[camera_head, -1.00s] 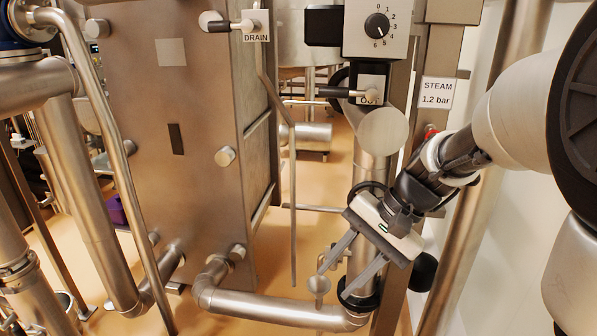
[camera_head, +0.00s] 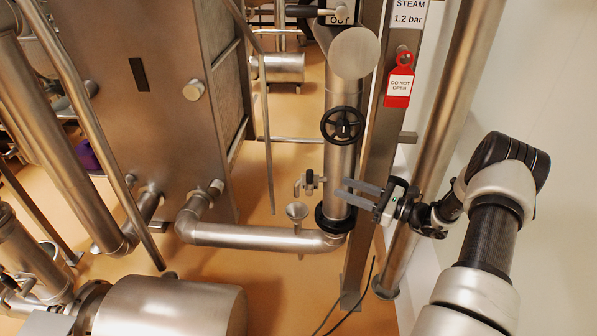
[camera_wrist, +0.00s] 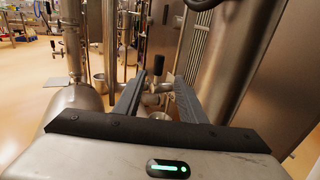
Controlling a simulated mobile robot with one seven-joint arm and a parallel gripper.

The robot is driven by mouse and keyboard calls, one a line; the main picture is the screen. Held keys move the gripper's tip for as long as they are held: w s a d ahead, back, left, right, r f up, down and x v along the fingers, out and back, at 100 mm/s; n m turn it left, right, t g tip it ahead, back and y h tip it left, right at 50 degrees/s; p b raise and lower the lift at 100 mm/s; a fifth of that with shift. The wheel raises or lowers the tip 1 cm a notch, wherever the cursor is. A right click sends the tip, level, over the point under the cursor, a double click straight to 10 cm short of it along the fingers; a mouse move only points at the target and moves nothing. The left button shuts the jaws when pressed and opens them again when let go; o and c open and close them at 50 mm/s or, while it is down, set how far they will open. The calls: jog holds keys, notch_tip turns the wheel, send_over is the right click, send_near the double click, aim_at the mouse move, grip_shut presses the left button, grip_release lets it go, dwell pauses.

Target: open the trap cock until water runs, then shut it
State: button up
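The trap cock (camera_head: 310,182) is a small metal valve with a dark handle, left of the vertical steam pipe. It sits just above a small metal funnel (camera_head: 297,211). In the wrist view the cock's black handle (camera_wrist: 158,65) stands upright, showing between and beyond my fingertips. My gripper (camera_head: 342,190) comes in from the right, fingers pointing left, beside the lower pipe. It is open and empty in the wrist view (camera_wrist: 158,82), with a gap to the cock. I see no water running.
A black handwheel (camera_head: 342,124) is on the pipe above my gripper. A red "DO NOT OPEN" tag (camera_head: 399,86) hangs on the post behind. A horizontal pipe (camera_head: 260,237) runs low to the left. A large steel cylinder (camera_head: 175,305) fills the lower left.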

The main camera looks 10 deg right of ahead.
aim_at(310, 179)
jog(key=b+x, duration=0.2)
jog(key=x, duration=1.4)
jog(key=shift+w+a, duration=0.2)
jog(key=shift+a, duration=0.15)
grip_shut()
